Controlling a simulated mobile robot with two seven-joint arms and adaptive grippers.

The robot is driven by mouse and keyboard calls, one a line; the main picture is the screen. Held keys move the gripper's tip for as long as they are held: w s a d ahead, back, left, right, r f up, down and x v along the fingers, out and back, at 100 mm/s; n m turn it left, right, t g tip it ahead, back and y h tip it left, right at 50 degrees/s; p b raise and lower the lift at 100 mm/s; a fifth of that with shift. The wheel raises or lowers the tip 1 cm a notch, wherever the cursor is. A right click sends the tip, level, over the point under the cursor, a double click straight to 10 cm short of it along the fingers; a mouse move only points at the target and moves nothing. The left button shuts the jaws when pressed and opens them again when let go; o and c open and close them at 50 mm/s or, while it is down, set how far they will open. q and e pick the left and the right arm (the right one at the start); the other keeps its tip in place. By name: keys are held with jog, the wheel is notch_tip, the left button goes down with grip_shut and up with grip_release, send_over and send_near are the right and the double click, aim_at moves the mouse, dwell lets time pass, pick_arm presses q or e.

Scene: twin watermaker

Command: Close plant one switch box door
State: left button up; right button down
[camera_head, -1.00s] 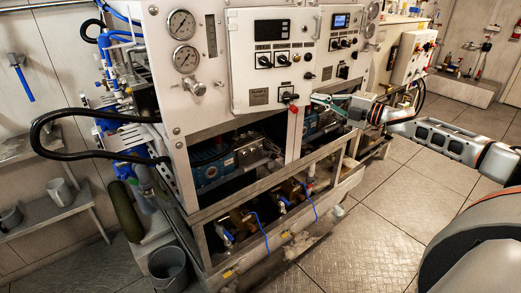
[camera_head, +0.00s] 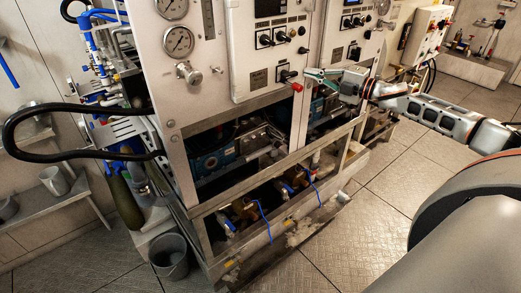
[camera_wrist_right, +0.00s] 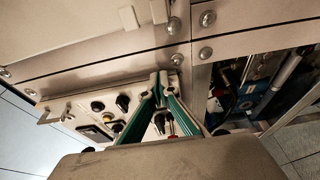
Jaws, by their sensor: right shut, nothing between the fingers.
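The left switch box door (camera_head: 238,63) is a pale panel with a dark display, several black knobs and a label plate, on the front of the white plant cabinet. A red-handled switch (camera_head: 296,86) sits near its lower right corner. My right gripper (camera_head: 306,73) has green-sided fingers and is shut and empty, with its tips beside that corner. Whether they touch the door, and whether the door stands slightly ajar, I cannot tell. In the right wrist view the shut fingertips (camera_wrist_right: 158,76) overlap the knob panel (camera_wrist_right: 75,112). My left gripper is not in view.
A second switch panel (camera_head: 352,52) stands right of the first. Below are pumps (camera_head: 212,160) inside an open metal frame (camera_head: 270,175). A black hose (camera_head: 50,110) loops out at left. A grey bucket (camera_head: 168,257) stands on the floor. The tiled floor (camera_head: 370,225) at right is clear.

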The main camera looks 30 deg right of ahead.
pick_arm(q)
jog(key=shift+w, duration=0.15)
pick_arm(e)
jog(key=shift+w+d+r, duration=0.1)
jog(key=shift+d+r, duration=0.1)
jog(key=shift+r, duration=0.1)
